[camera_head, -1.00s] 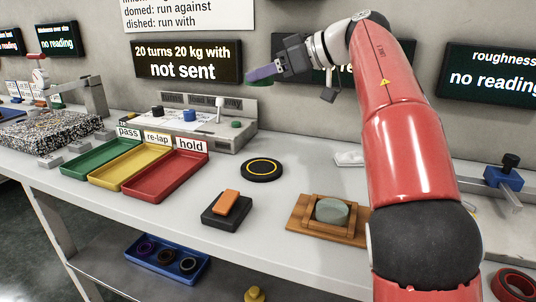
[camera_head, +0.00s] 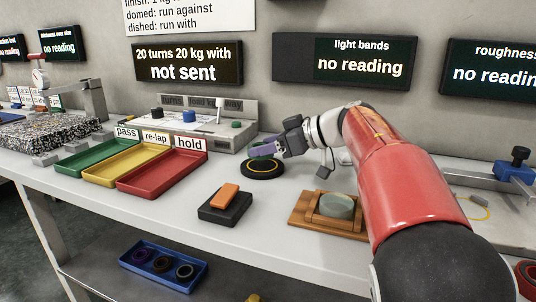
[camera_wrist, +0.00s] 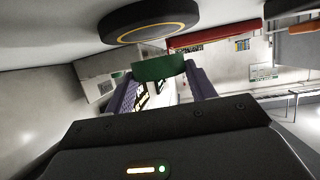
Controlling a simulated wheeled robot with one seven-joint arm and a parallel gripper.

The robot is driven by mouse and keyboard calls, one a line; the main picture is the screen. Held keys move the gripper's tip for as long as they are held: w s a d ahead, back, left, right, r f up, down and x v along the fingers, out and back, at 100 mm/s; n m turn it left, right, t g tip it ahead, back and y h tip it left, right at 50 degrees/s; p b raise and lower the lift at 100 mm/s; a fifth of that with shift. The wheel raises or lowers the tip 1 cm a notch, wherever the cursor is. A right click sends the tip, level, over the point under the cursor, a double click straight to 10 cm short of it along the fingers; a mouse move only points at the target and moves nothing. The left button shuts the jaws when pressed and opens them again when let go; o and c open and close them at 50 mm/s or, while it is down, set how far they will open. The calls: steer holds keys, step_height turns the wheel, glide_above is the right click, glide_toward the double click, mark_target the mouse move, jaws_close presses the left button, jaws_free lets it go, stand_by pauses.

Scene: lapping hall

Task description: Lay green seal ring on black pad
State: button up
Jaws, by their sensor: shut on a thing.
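The green seal ring (camera_wrist: 158,68) is held between the purple fingers of my gripper (camera_wrist: 160,82) in the wrist view; only part of it shows. The round black pad (camera_head: 262,175) with a yellow circle lies on the bench, right of the coloured trays. In the head view my gripper (camera_head: 258,151) is just above the pad's back edge, low over the bench. The pad also shows in the wrist view (camera_wrist: 185,12), close to the ring with a gap between them. Its top looks bare.
Green (camera_head: 88,158), yellow (camera_head: 122,164) and red (camera_head: 160,173) trays stand left of the pad. A black block with an orange top (camera_head: 225,207) and a wooden holder with a grey-green disc (camera_head: 335,207) are in front. A control panel (camera_head: 205,132) stands behind.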

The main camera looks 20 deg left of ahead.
mark_target(268, 166)
steer(key=shift+f, duration=0.55)
steer(key=shift+f, duration=0.75)
steer(key=o, duration=1.1)
steer(key=shift+f, duration=0.2)
steer(key=shift+r, duration=0.3)
steer(key=v, duration=0.6)
steer(key=r+p+v, duration=0.1)
steer(key=v, duration=0.5)
steer(key=shift+r, duration=0.2)
